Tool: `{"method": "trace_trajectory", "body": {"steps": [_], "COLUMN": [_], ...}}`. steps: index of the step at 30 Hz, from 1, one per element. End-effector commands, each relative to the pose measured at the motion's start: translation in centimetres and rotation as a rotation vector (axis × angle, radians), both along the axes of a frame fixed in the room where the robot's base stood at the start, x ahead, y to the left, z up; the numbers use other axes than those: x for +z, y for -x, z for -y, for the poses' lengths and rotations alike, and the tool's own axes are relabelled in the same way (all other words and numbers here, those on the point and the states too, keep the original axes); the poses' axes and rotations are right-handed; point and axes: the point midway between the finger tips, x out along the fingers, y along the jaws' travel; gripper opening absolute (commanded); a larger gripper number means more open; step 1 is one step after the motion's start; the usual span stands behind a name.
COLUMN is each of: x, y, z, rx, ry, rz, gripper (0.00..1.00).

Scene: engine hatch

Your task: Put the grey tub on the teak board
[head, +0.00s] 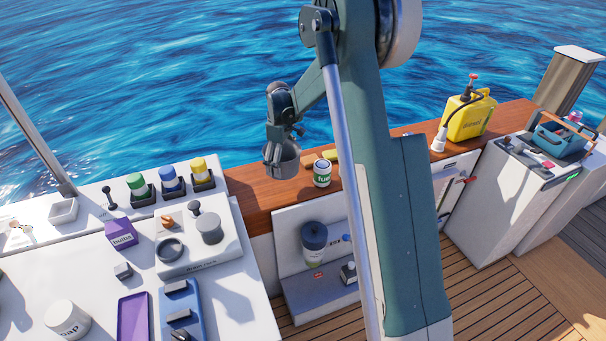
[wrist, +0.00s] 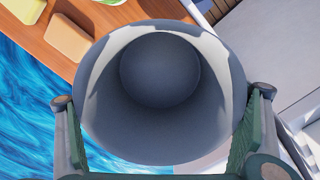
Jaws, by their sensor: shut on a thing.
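The grey tub (head: 284,168) hangs in my gripper (head: 281,146) in the head view, above or just beyond the sea-side edge of the teak board (head: 255,192). In the wrist view the tub (wrist: 160,75) fills the middle, its round mouth facing the camera and its inside empty. The fingers of my gripper (wrist: 163,128) press on its left and right sides. The teak board (wrist: 30,25) shows at the upper left, with blue water below it. The gap between tub and board is hard to judge.
A white and green tin (head: 322,174) and tan and yellow blocks (head: 330,155) stand on the board right of the tub. A yellow can (head: 470,117) stands farther right. Coloured-lid jars (head: 170,180) are on the white counter at left. The board's left end is bare.

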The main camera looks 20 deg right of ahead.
Motion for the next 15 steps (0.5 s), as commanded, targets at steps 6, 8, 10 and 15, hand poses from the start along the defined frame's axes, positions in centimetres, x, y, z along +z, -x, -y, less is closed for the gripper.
{"method": "trace_trajectory", "body": {"steps": [6,8,10,15], "x": [-3.1,-3.8,-4.5,-5.1], "y": [0.0,0.0,0.0,0.0], "z": [0.0,0.0,0.0,0.0], "rx": [0.0,0.0,0.0,0.0], "ry": [0.0,0.0,0.0,0.0], "rz": [0.0,0.0,0.0,0.0], "gripper": [0.52,0.52,0.52,0.52]}}
